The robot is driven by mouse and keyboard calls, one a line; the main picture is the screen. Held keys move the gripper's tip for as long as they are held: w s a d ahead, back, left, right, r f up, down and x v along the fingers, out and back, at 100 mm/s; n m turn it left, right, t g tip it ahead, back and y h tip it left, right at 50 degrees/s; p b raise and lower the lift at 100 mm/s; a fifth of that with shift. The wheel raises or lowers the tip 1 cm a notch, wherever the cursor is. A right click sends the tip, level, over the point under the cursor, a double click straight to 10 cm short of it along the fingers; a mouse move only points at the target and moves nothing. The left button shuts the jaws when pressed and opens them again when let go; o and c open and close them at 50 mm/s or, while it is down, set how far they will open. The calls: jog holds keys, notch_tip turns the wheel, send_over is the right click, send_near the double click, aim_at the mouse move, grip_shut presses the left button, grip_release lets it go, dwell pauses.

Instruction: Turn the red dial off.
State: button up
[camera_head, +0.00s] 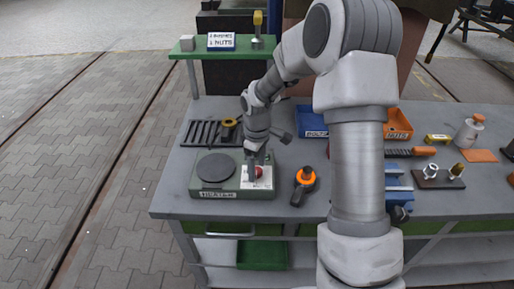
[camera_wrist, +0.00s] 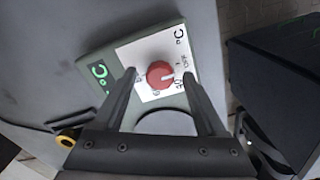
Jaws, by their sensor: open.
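The red dial (camera_wrist: 160,74) sits on a white panel with printed marks around it, on the green heater unit (camera_head: 231,186). In the head view the dial (camera_head: 259,172) is partly covered by my gripper (camera_head: 256,176). In the wrist view my gripper (camera_wrist: 160,84) is open, with one finger on each side of the dial and visible gaps between fingers and dial. The dark round hotplate (camera_head: 216,167) is on the heater's left part. The dial's pointer setting is too small to read.
An orange-and-black tool (camera_head: 304,184) lies right of the heater. A dark slotted rack (camera_head: 207,133) is behind it. A blue bin (camera_head: 311,121) and an orange bin (camera_head: 398,125) stand at the back. The bench's front left edge is close to the heater.

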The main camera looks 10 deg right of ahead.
aim_at(257, 171)
notch_tip(257, 171, up, 17)
dwell(0.4)
jog(key=shift+f, duration=0.1)
jog(key=s+r+m+t, duration=0.2)
jog(key=s+r+m, duration=0.2)
jog(key=s+r, duration=0.55)
jog(key=s+f+m+t, duration=0.2)
jog(key=s+m, duration=0.4)
jog(key=s, duration=0.9)
jog(key=shift+s+t, duration=0.3)
jog(key=shift+t, duration=0.5)
